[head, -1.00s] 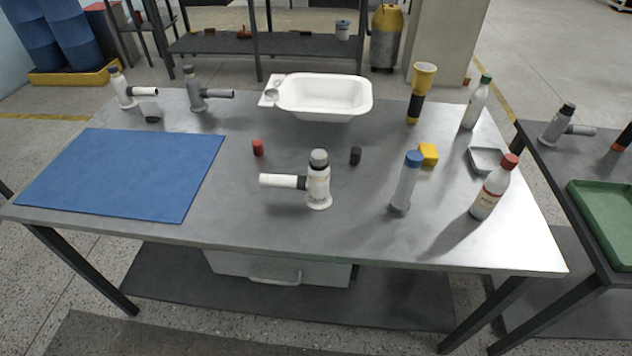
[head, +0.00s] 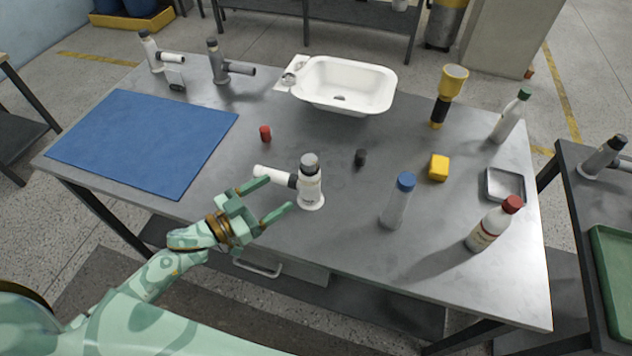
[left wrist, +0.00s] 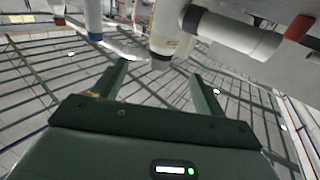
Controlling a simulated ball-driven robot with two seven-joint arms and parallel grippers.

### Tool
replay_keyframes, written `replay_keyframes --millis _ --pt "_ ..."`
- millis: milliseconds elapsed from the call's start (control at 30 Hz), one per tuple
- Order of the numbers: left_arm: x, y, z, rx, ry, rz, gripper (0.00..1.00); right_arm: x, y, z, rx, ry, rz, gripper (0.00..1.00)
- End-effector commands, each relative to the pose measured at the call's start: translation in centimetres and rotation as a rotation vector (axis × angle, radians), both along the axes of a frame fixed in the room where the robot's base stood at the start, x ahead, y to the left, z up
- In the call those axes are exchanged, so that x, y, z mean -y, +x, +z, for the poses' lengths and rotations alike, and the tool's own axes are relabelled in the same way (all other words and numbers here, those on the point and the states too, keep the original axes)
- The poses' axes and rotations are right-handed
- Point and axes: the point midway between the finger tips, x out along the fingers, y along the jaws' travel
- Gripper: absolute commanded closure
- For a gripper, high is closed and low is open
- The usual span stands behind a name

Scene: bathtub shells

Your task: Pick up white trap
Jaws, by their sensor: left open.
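A white trap (head: 311,188) with a grey cap and a white side pipe with a dark collar stands upright near the front middle of the table. In the left wrist view the white trap (left wrist: 171,32) is just beyond the fingertips, its pipe running right. My left gripper (head: 279,194) is open and empty, at the table's front edge, its fingers pointing at the trap's body and pipe but apart from it. Another white trap (head: 153,55) and a grey trap (head: 217,63) stand at the back left. My right gripper is not in view.
A blue mat (head: 145,140) covers the left of the table. A red cap (head: 265,133) and a black cap (head: 360,157) lie behind the trap. A blue-capped bottle (head: 396,205) stands to its right. A white basin (head: 343,105) sits at the back.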

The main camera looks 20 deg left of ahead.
Motion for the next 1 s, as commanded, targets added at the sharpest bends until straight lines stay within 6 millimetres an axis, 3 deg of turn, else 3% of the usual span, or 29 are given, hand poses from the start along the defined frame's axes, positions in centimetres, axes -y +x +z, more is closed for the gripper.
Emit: replay_keyframes --millis 200,467,733,1000 --pt "3.1 4.4 -0.1 0.001 -0.002 0.002 0.28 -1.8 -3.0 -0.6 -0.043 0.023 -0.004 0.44" --pt "4.6 6.6 -0.2 -0.001 0.0 0.002 0.28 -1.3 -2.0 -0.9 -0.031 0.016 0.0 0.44" --pt "6.9 10.0 -0.7 -0.001 0.0 0.003 0.28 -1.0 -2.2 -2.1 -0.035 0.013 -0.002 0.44" --pt "7.4 10.5 -0.6 -0.003 0.001 0.002 0.28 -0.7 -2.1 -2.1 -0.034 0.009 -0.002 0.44"
